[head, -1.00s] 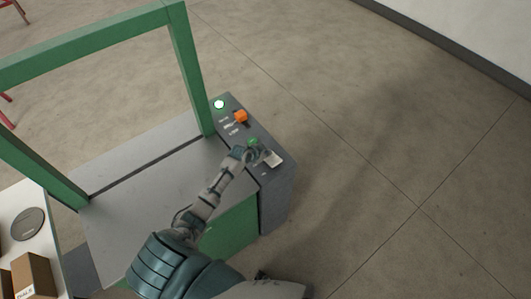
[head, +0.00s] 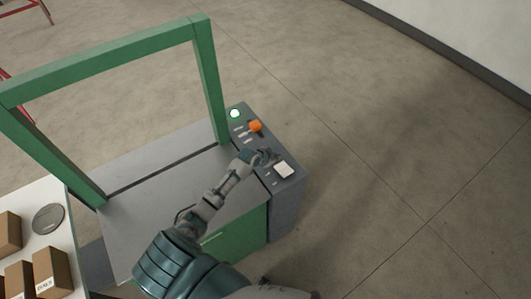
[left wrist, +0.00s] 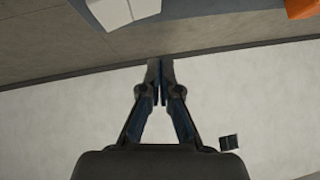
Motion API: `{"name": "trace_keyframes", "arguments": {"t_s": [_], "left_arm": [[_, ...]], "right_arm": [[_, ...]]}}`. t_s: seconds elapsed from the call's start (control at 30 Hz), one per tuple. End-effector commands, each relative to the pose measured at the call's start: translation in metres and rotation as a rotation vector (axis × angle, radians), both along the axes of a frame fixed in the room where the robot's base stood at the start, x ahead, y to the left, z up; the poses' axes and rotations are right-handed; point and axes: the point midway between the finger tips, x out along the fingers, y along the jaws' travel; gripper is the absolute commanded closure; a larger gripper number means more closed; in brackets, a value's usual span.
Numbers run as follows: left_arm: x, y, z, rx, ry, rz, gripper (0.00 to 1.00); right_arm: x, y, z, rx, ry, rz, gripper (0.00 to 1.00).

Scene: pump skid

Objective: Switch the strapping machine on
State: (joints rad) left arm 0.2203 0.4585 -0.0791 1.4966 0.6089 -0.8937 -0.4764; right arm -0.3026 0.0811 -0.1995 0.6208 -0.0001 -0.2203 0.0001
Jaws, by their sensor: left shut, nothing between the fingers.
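The strapping machine has a green arch (head: 211,85), a grey top (head: 165,185) and a dark grey control panel (head: 246,140) on its right side. The panel carries a bright, green-rimmed round lamp (head: 234,113), an orange knob (head: 256,126) and a pale square plate (head: 283,169). My left gripper (head: 267,157) is over the panel, between knob and plate, its fingers shut and empty. I cannot tell whether it touches the panel. The left wrist view shows its fingertips (left wrist: 160,66) together, with the plate (left wrist: 122,8) and orange knob (left wrist: 303,7) at the top edge. My right gripper is out of view.
A white table (head: 62,235) at the lower left holds small brown boxes (head: 52,270) and a grey disc (head: 48,219). The concrete floor right of the machine is clear up to the wall (head: 480,40).

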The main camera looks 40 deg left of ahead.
Motion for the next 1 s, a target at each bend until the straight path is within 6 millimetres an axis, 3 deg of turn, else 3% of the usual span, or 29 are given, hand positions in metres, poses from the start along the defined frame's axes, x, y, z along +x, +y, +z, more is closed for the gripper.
{"name": "trace_keyframes", "arguments": {"t_s": [0.2, 0.4, 1.0], "left_arm": [[-0.03, 0.015, 0.026, 0.003, 0.005, -0.002, 1.0], [-0.044, 0.021, 0.044, 0.002, 0.005, -0.002, 1.0], [-0.047, 0.026, 0.047, -0.002, 0.005, -0.001, 1.0]], "right_arm": [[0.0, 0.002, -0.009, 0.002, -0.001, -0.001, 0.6], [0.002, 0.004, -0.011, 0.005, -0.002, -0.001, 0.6], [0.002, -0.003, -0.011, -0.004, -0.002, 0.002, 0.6]]}}
